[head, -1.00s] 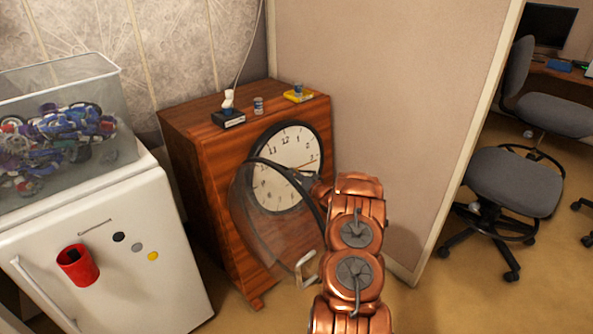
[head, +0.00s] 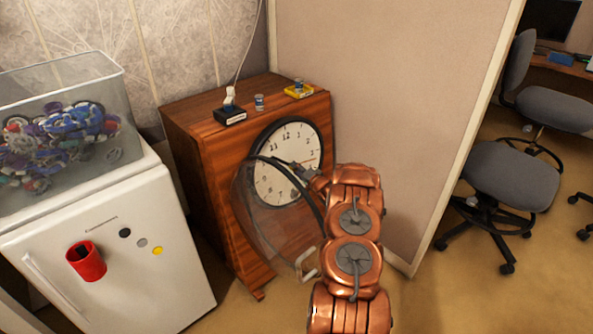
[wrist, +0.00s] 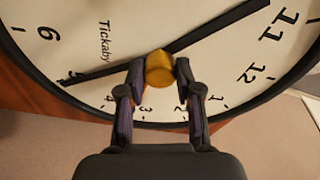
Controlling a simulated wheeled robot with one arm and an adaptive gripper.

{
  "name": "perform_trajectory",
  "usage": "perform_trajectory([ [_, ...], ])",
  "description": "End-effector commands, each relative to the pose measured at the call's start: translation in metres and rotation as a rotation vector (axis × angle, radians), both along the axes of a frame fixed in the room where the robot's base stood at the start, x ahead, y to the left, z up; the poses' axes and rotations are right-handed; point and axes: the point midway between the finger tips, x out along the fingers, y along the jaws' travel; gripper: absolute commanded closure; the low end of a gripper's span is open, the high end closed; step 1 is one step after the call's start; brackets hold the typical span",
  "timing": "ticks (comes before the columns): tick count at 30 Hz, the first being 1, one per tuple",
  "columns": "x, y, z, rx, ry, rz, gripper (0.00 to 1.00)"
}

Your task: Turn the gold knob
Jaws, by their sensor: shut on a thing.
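The gold knob (wrist: 160,70) sits at the middle of the clock face, where the dark hands meet, in the wrist view. My gripper (wrist: 160,74) has its two fingers on either side of the knob, shut on it. In the head view my gripper (head: 300,172) reaches the clock face (head: 272,190) from the right, and the knob is too small to make out there. The clock is set in the front of a wooden cabinet (head: 205,180).
A white fridge (head: 120,255) with a red cup (head: 86,262) on its door stands at the left, with a clear bin (head: 40,90) on top. Small items lie on the cabinet top. A beige partition (head: 390,100) stands close on the right, with office chairs (head: 515,180) beyond.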

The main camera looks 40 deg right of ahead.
Motion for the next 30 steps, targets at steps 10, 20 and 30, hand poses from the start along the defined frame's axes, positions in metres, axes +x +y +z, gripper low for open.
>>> perform_trajectory([
  [10,0.0013,-0.0007,0.0035,-0.002,-0.005,0.0,1.0],
  [20,0.0,-0.001,0.0015,-0.001,-0.002,-0.001,0.41],
  [30,-0.0049,-0.0008,0.0007,0.001,0.0,-0.002,0.41],
])
